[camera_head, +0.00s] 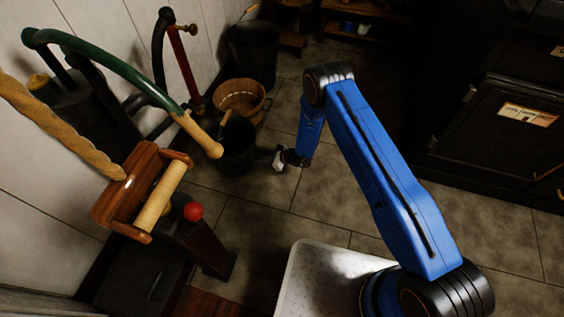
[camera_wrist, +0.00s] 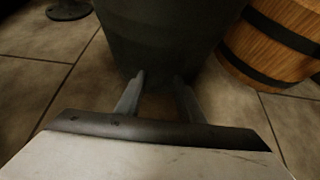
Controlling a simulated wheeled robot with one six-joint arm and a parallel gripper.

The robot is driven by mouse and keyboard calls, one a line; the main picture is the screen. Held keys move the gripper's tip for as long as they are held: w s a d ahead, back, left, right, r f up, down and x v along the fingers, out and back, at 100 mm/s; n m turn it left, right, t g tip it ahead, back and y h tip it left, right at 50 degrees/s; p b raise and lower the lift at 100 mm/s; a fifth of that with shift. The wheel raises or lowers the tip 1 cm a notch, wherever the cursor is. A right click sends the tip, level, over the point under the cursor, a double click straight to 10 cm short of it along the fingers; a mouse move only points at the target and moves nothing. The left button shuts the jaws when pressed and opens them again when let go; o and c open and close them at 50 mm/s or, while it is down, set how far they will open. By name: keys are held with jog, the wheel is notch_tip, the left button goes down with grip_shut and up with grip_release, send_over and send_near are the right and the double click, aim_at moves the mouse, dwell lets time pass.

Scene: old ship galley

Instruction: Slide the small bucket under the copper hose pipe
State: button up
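A small dark bucket (camera_head: 238,158) stands upright on the tiled floor; its lower wall fills the top middle of the wrist view (camera_wrist: 165,35). A green curved pipe (camera_head: 120,62) with a tan, copper-coloured end (camera_head: 200,136) reaches down in front of the bucket's left side in the head view. I cannot tell if that end is directly above the bucket. My gripper (camera_head: 278,160) is low at the bucket's right side. In the wrist view its two fingers (camera_wrist: 160,95) are apart with nothing between them, pointing at the bucket's base. Whether they touch it is unclear.
A wooden tub (camera_head: 240,97) with dark bands stands just behind the bucket. A larger dark bucket (camera_head: 252,52) is farther back by the wall. A wooden roller stand with a red knob (camera_head: 194,211) is in front. Floor tiles (camera_head: 330,185) to the right are clear.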

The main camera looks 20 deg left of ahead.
jog(key=shift+a, duration=0.15)
jog(key=shift+w+a, duration=0.2)
jog(key=shift+a, duration=3.2)
jog(key=d+f+v, duration=0.1)
jog(key=f+v, duration=0.1)
jog(key=v, duration=0.8)
jog(key=shift+d, duration=0.2)
jog(key=shift+r, duration=0.1)
